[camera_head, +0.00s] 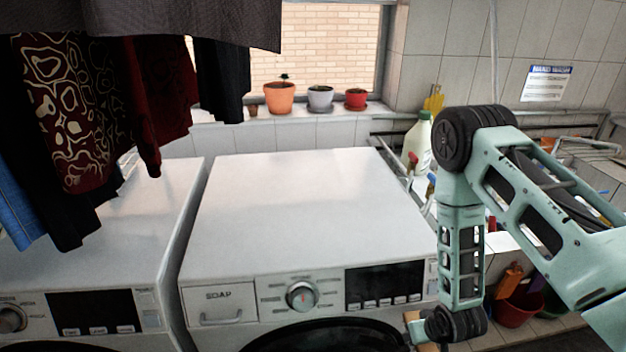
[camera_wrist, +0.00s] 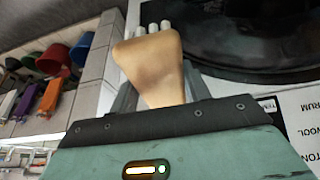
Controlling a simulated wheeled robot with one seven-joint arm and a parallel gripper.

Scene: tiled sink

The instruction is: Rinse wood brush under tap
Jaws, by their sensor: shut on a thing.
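In the wrist view a light wooden piece, the wood brush (camera_wrist: 153,68), sits between the fingers of my gripper (camera_wrist: 153,85). The gripper is shut on it. Pale rounded tips show at the brush's far end; its bristles are not clear. In the head view my gripper is low at the right, in front of the right washing machine, and mostly hidden by my arm. A bit of the wood shows at the bottom edge. A tap with red and blue parts (camera_head: 412,160) stands behind my arm, beside the machine. The sink is mostly hidden by my arm.
Two white washing machines (camera_head: 290,200) stand at left and centre, with clear tops. Clothes (camera_head: 75,110) hang at the upper left. A pale bottle (camera_head: 418,140) stands near the tap. Potted plants (camera_head: 279,97) line the sill. A red bucket (camera_head: 515,308) is at the lower right.

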